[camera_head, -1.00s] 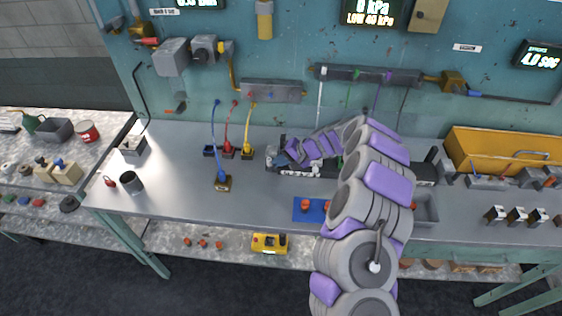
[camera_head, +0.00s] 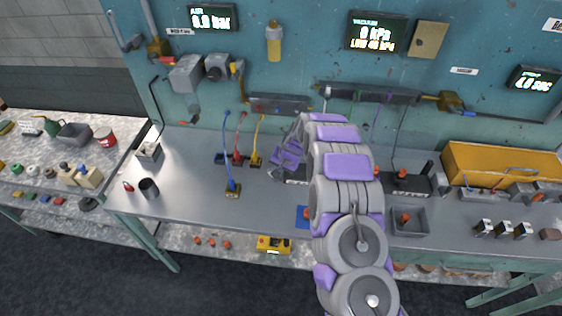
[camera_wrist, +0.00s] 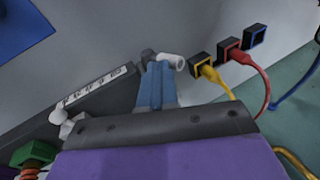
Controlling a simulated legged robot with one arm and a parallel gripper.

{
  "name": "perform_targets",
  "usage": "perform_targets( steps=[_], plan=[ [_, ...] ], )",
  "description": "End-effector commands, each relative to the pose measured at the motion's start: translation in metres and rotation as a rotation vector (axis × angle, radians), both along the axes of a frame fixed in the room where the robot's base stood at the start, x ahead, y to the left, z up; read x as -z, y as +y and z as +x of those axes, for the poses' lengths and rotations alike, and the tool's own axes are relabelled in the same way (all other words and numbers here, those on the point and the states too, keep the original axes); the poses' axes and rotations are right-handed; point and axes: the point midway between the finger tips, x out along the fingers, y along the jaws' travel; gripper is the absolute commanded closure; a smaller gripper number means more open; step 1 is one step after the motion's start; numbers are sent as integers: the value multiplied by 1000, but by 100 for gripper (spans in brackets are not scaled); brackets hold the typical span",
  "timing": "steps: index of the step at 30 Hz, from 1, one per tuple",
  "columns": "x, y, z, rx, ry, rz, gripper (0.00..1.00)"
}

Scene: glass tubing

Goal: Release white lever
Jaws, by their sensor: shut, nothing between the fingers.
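My gripper (camera_wrist: 157,84) has its blue fingers together and empty in the wrist view. A white lever (camera_wrist: 172,61) with a rounded end lies just past the fingertips, at the far end of a dark valve strip (camera_wrist: 102,105) with a white label. I cannot tell whether the fingertips touch it. Another white knob (camera_wrist: 62,122) sits at the strip's near end. In the head view, my gripper (camera_head: 279,173) is at the left end of the valve strip, low over the bench. My arm hides most of the strip, and the white lever cannot be made out there.
A blue mat (camera_head: 303,216) lies in front, partly hidden. A grey tray (camera_head: 409,222) and a yellow bin (camera_head: 500,165) are right.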

Motion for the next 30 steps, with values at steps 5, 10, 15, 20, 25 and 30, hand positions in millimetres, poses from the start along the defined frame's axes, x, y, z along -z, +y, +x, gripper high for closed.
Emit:
perform_targets(
  steps=[5,10,15,20,25,30],
  plan=[
    [-5,9,0,-6,4,-138,100],
    [-1,20,1,-8,5,-273,100],
    [5,30,2,-6,9,-410,100],
    [10,37,2,-2,12,-517,100],
    [13,42,3,0,16,-610,100],
    [13,46,2,2,21,-687,100]
  ],
)
